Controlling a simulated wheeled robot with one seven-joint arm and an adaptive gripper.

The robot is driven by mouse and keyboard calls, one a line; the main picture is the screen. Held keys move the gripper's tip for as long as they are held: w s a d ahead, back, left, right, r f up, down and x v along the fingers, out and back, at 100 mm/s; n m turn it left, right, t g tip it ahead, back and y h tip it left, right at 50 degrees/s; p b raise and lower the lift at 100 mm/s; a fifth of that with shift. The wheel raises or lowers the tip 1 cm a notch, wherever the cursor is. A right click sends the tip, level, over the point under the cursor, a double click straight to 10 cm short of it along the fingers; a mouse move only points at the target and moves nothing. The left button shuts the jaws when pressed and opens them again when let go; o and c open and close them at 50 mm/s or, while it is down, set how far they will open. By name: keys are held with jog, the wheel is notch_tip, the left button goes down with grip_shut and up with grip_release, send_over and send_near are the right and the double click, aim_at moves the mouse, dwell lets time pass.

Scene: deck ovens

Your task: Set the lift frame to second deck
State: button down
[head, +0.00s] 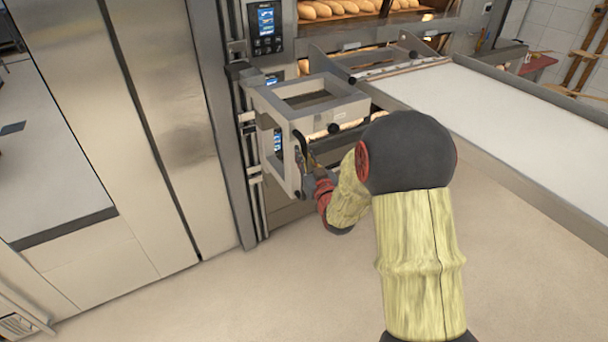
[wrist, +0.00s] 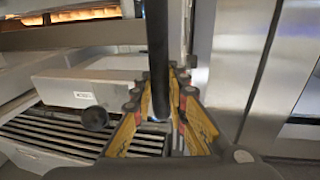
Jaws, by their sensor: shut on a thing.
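The lift frame (head: 348,110) is a pale grey box-shaped frame. It sits at the vertical rails (head: 255,190) on the oven's left front corner, below the top control panel (head: 266,25). A black upright handle (head: 300,143) is on its near side. My gripper (head: 307,165) is at this handle in the head view, its fingers partly hidden. In the wrist view my gripper (wrist: 160,92) has its yellow-padded fingers on either side of the black handle bar (wrist: 157,50), shut on it. I cannot tell which deck the frame is level with.
Loaves (head: 335,8) lie in the lit upper oven deck. A loader with a white belt (head: 500,110) extends to the right at about the frame's height. A tall steel cabinet (head: 150,110) stands close on the left. The floor (head: 230,295) in front is clear.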

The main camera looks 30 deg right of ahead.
aim_at(298, 127)
notch_tip(298, 127, up, 7)
jog(key=shift+r+p, duration=0.1)
jog(key=shift+p, duration=0.7)
jog(key=c, duration=1.9)
grip_release()
jog(key=shift+o, duration=0.7)
jog(key=shift+s, duration=0.15)
jog(key=s+a, duration=0.2)
jog(key=s, duration=0.9)
jog(key=shift+s, duration=0.35)
jog(key=shift+c, duration=0.2)
